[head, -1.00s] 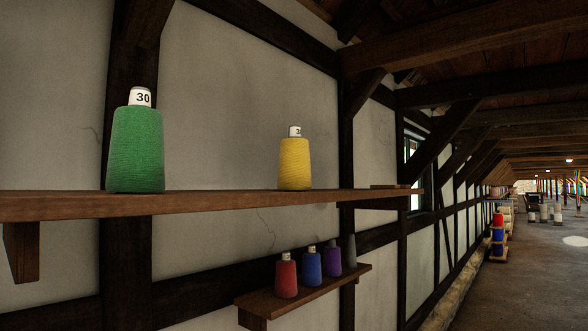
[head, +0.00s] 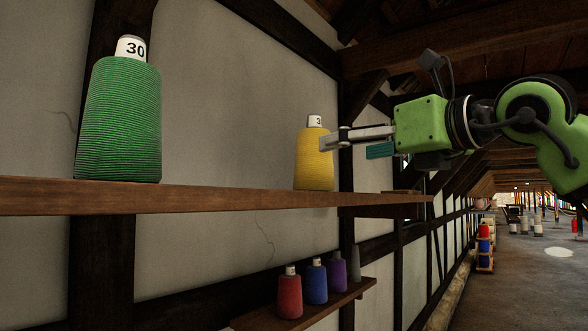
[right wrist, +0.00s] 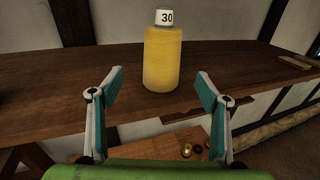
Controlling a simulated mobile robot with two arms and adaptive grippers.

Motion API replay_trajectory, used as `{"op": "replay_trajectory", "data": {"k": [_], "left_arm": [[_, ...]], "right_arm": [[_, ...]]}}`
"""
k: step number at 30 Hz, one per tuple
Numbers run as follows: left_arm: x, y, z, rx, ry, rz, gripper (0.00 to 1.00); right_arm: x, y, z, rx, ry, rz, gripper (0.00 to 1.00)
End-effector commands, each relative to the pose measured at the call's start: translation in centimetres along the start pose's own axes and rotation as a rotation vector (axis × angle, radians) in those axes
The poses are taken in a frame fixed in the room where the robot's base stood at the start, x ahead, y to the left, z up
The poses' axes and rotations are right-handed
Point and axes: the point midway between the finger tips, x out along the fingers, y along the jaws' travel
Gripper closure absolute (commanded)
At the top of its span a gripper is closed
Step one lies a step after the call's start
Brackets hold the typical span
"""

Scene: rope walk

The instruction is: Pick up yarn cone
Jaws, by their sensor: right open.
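A yellow yarn cone (head: 313,160) with a white top marked 30 stands upright on the wooden wall shelf. A green yarn cone (head: 120,120), also marked 30, stands on the same shelf to the left. My right gripper (head: 328,141) comes in from the right, its fingers overlapping the yellow cone in the head view. In the right wrist view the gripper (right wrist: 160,90) is open and empty, its teal-padded fingers spread. The yellow cone (right wrist: 162,58) is upright beyond the fingertips, roughly centred between them and not held. My left gripper is not in view.
The wooden shelf (head: 230,197) runs along the white wall. A lower shelf (head: 262,321) holds red, blue and purple cones and a grey one. A dark post and braces stand behind the yellow cone.

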Motion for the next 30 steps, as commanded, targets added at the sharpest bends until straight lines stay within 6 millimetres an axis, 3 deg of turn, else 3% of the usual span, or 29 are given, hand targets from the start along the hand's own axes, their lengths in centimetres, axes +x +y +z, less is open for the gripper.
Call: {"op": "replay_trajectory", "data": {"k": [4, 14, 22, 30], "left_arm": [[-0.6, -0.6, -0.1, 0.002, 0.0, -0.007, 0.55], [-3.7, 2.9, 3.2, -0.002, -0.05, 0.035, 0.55], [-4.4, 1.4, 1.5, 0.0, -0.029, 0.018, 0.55], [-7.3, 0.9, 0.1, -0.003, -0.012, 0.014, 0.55]], "right_arm": [[0.1, 0.0, 1.2, -0.029, -0.01, -0.027, 0.31], [6.3, -0.1, 1.4, -0.027, -0.008, -0.025, 0.31], [8.2, -0.2, 1.4, -0.027, -0.011, -0.025, 0.31], [11.1, -0.2, 2.1, -0.026, -0.009, -0.024, 0.31]]}}
